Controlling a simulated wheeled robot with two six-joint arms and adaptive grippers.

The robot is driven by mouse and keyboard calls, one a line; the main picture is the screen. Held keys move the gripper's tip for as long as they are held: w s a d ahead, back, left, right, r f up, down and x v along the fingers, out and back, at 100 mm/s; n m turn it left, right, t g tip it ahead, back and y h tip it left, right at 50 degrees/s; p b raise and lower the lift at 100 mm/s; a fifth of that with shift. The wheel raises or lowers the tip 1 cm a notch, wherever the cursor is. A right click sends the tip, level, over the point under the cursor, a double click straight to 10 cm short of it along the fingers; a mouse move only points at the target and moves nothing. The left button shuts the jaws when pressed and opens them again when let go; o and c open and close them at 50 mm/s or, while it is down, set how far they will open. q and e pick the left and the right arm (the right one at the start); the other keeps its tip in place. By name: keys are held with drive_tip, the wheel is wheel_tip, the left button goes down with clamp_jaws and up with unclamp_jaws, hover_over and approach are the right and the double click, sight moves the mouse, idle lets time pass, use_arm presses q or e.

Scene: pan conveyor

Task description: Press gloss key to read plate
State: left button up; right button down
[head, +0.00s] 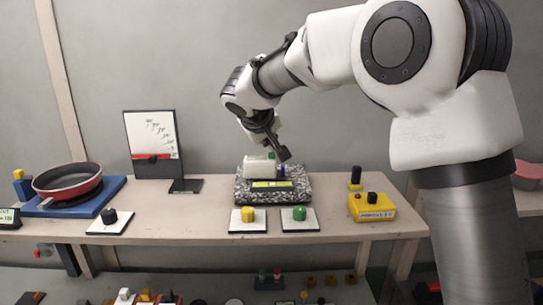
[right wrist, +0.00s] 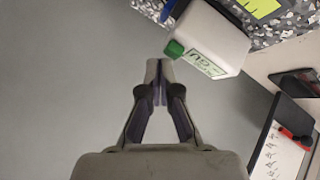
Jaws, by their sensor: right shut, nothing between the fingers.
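A white meter (head: 254,169) with a green key (head: 271,156) sits on a speckled grey stone plate (head: 247,196) on the bench. In the right wrist view the meter (right wrist: 215,35) shows a label, partly readable as "GU", and its green key (right wrist: 174,48) points toward the fingers. My right gripper (head: 284,154) is shut and empty. Its fingertips (right wrist: 158,68) are close to the green key; in the wrist view a small gap shows between them. My left gripper is out of view.
Yellow (head: 248,214) and green (head: 299,213) knobs stand on white bases in front. A yellow box (head: 372,207) is at right, a red pan (head: 68,180) at left. A chart stand (head: 151,135) is behind.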

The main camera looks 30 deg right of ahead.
sight(270, 154)
drive_tip(key=shift+f+b, duration=0.55)
drive_tip(key=shift+b, duration=0.1)
idle(0.5)
drive_tip(key=shift+r, duration=0.15)
drive_tip(key=shift+r+p, duration=0.7)
drive_tip(key=shift+r, duration=0.15)
drive_tip(key=shift+r, duration=0.1)
wheel_tip(270, 154, up, 5)
drive_tip(key=p, duration=0.3)
drive_tip(key=shift+p, duration=0.4)
idle(0.4)
